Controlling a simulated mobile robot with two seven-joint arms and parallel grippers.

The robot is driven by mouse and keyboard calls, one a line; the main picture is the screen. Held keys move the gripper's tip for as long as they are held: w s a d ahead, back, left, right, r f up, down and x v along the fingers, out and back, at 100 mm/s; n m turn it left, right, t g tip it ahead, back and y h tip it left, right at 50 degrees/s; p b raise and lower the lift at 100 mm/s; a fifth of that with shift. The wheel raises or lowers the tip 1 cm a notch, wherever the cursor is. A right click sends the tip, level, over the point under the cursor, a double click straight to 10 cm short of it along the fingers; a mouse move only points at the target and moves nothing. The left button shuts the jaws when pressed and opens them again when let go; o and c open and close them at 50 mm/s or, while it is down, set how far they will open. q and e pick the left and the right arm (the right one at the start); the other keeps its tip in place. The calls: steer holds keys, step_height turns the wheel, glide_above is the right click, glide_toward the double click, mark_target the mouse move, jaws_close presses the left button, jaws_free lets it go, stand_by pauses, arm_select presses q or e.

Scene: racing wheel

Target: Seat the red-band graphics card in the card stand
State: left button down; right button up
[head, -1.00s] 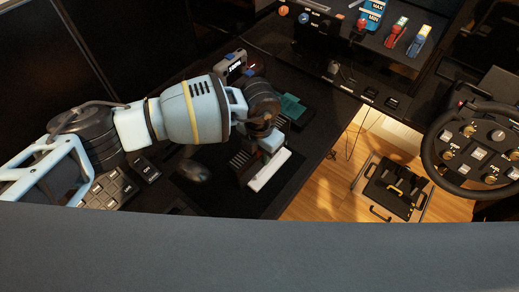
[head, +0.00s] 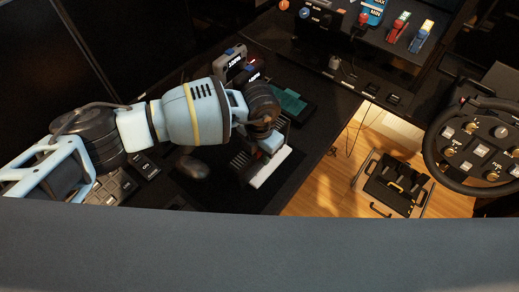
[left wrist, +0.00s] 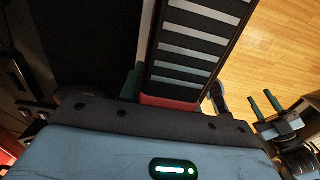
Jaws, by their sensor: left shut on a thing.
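My left gripper (head: 268,143) is shut on the graphics card, above the desk's right part in the head view. In the left wrist view the graphics card (left wrist: 188,55) is long and dark with pale crossbars, and a red band (left wrist: 170,102) marks its near end. In the head view only its finned side (head: 243,162) and a pale edge (head: 269,168) show below the gripper. The fingertips are largely hidden. A teal piece on a dark base (head: 290,102) lies just beyond the gripper; I cannot tell whether it is the card stand.
Two small devices with lit displays (head: 235,60) stand behind the wrist. A mouse (head: 193,167) and a block of keys (head: 113,186) lie on the dark desk. To the right are wooden floor (head: 322,190), a pedal unit (head: 395,187) and a steering wheel (head: 433,160).

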arm_select(q)
steer(key=shift+f, duration=0.2)
steer(key=c, duration=0.9)
jaws_free()
steer(key=shift+f, duration=0.1)
steer(key=shift+r, duration=4)
